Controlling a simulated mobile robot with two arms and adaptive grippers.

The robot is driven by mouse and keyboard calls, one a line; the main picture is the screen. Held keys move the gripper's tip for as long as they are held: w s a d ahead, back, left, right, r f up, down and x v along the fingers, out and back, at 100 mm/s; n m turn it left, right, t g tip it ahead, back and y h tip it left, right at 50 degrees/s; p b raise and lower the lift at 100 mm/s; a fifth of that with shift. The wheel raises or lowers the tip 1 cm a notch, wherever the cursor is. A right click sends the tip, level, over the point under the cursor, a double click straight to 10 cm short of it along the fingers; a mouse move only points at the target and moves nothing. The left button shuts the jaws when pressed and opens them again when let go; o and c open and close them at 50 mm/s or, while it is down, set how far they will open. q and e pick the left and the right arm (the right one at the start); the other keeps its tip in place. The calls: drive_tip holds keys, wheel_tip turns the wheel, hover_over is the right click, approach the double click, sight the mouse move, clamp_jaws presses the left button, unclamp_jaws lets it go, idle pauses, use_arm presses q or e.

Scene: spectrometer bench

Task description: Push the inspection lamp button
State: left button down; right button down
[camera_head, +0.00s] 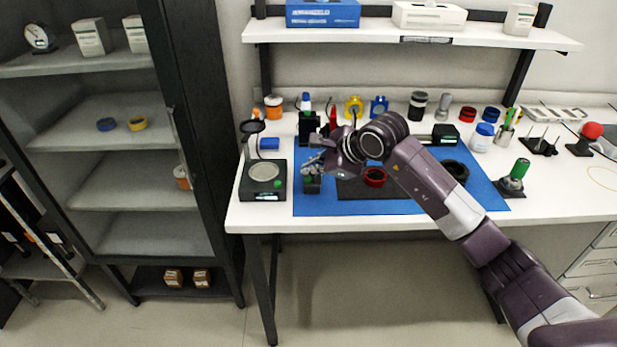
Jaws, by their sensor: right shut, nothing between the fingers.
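The inspection lamp stands at the left end of the white bench. It has a dark square base (249,191) with a pale round plate, and a dark ring-shaped head (252,127) above on a post. A small green button (277,184) shows on the front right of the base. My right gripper (311,162) is shut and empty. In the picture it is right of and a little above the button, apart from it, over the left part of the blue mat. A small dark block with a green top (312,183) shows just below the fingers, partly hidden. My left gripper is not in view.
The blue mat (330,208) holds a dark plate with a red ring (375,177). Bottles and coloured holders line the bench's back, including an orange jar (273,107) behind the lamp. A dark cabinet (190,100) stands left. Bare bench shows at front right.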

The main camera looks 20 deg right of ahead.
sight(310, 180)
drive_tip(key=shift+r, duration=0.15)
drive_tip(key=shift+r+p, duration=1.35)
drive_tip(key=shift+r, duration=1.1)
